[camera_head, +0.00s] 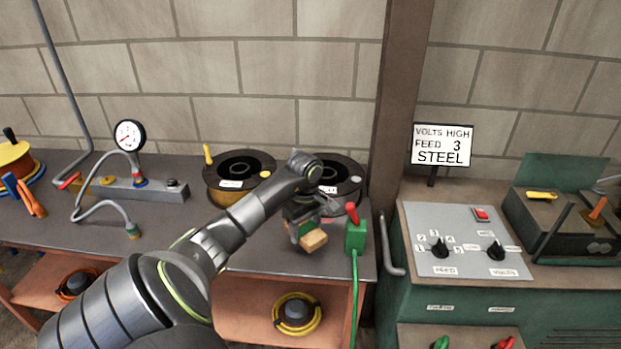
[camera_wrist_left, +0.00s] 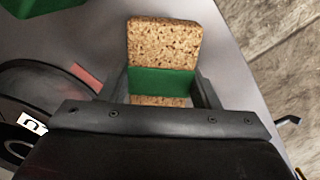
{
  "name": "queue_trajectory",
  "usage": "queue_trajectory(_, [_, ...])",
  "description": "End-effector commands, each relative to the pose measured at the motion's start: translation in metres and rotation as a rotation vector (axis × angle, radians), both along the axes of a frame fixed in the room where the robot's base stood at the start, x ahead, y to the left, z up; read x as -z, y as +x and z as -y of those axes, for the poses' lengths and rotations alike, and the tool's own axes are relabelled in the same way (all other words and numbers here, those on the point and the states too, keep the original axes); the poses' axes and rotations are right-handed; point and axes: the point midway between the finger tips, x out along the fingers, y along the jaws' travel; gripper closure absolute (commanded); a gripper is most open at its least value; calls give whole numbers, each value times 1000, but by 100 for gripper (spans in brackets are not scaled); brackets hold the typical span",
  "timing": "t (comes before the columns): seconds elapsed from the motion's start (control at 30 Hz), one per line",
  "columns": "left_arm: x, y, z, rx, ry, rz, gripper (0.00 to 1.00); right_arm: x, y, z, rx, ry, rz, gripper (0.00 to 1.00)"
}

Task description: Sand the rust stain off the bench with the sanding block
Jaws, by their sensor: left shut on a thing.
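The sanding block (camera_head: 314,240), a tan cork-like block with a green band, is held above the right part of the grey bench (camera_head: 270,255). My left gripper (camera_head: 306,222) is shut on it. In the left wrist view the block (camera_wrist_left: 164,45) sticks out beyond the fingers, with the green band between them. I make out no rust stain in the head view; my gripper and arm cover part of the bench. A small flat reddish patch (camera_wrist_left: 88,78) shows beside the spool in the left wrist view; I cannot tell if it is the stain. My right gripper is not in view.
A green box with a red switch (camera_head: 355,236) stands right of the block, its green cable hanging down. Two dark wire spools (camera_head: 240,168) stand behind. A gauge (camera_head: 129,135) and hose stand left. A brown post (camera_head: 400,100) and green control cabinet (camera_head: 480,230) lie right.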

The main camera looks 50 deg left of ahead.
Motion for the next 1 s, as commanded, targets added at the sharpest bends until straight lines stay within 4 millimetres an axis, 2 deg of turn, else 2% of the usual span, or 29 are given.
queue_trajectory(0.1, [-14, -1, -5, -5, 3, 1, 66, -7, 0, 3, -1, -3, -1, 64])
queue_trajectory(0.37, [-33, -5, -12, -14, 2, 0, 66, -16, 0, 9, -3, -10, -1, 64])
queue_trajectory(1.0, [-35, -6, -13, -16, 1, 0, 66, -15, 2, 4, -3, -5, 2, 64])
